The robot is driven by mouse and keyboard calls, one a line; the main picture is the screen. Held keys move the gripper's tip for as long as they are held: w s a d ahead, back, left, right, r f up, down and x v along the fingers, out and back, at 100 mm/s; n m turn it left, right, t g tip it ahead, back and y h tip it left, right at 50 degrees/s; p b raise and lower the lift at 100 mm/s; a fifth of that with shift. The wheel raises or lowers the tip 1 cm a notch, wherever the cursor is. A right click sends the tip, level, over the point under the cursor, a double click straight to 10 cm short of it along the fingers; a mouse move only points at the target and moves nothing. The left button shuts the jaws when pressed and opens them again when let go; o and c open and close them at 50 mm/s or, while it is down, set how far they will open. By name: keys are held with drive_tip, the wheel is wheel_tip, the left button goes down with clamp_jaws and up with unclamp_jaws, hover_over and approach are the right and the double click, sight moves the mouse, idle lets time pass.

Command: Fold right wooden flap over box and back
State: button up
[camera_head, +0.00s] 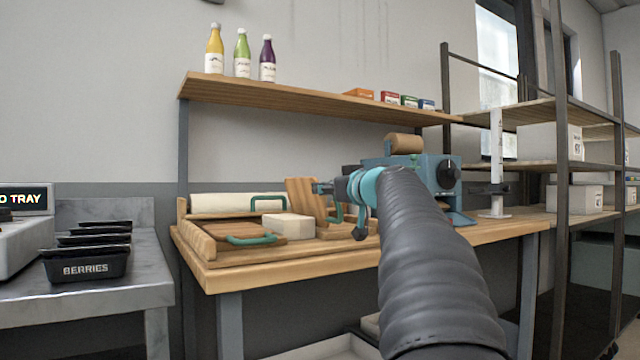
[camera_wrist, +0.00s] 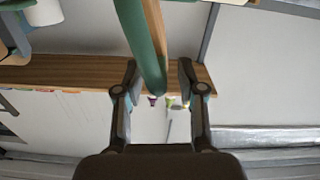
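A pale box (camera_head: 288,227) sits in the middle of the wooden folding board on the table. The right wooden flap (camera_head: 304,197) stands raised and tilted just right of the box; its green handle (camera_head: 336,213) is partly hidden by my arm. In the wrist view the green handle (camera_wrist: 143,40) runs between my two fingers, with the flap's wooden edge (camera_wrist: 156,30) beside it. My gripper (camera_wrist: 158,65) is open, with a gap visible on the handle's right side. In the head view my gripper (camera_head: 325,188) is at the raised flap, its fingers hard to make out.
The left flap lies low with its green handle (camera_head: 250,239); another green handle (camera_head: 268,202) is at the back by a white roll (camera_head: 222,202). A blue machine (camera_head: 440,172) stands right. A shelf (camera_head: 300,97) with bottles hangs above. Black trays (camera_head: 86,262) are at left.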

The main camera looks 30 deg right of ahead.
sight(311, 202)
drive_tip(key=shift+w+p, duration=0.3)
drive_tip(key=shift+w, duration=1.5)
clamp_jaws()
